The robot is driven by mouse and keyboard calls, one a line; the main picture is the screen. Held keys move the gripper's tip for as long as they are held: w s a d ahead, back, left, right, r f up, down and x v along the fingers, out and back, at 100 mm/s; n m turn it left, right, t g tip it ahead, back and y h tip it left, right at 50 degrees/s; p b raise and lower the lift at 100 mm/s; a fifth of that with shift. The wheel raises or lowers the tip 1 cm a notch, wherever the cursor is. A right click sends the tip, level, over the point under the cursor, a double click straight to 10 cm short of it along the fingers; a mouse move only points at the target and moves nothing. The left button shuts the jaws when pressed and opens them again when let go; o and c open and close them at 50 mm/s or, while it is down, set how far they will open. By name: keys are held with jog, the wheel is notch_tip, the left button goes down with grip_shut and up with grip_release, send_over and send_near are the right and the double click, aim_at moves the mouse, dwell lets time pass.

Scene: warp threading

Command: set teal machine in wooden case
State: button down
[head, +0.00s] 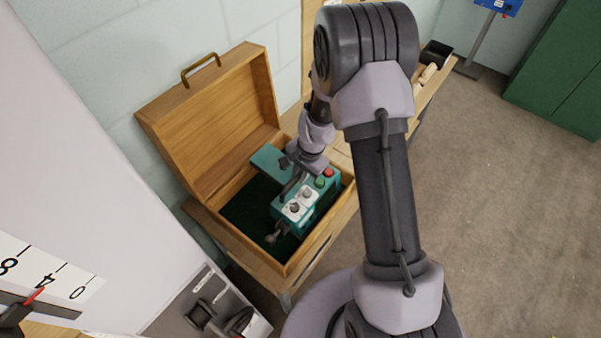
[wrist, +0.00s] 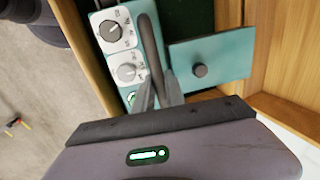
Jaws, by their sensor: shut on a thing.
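The teal machine (head: 321,199) has white dial panels, a green button and a red button. It is in or just above the open wooden case (head: 229,232), within its walls; I cannot tell whether it rests on the dark green lining. My gripper (head: 293,178) is over the machine, shut on its dark handle (wrist: 152,50). The wrist view shows the teal machine (wrist: 210,58) with two dials and a flat teal plate with a dark knob, close to the case wall (wrist: 84,55). My arm hides part of the case's right side in the head view.
The case lid (head: 213,118) stands open toward the wall, with a handle on top. The case is on a wooden bench. A grey device (head: 205,310) is at the front left. A green cabinet (head: 560,75) stands at the far right. The floor at right is clear.

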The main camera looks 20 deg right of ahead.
jog(key=shift+w+a+f+g+h+p, duration=0.4)
jog(key=shift+w+a+f+g+p, duration=0.3)
jog(key=shift+p, duration=4.65)
jog(key=shift+d+f, duration=0.1)
jog(key=shift+d, duration=0.05)
jog(key=c, duration=1.3)
grip_release()
notch_tip(320, 180, up, 18)
jog(key=s, duration=0.1)
jog(key=shift+d+f, duration=0.2)
jog(key=shift+d, duration=0.25)
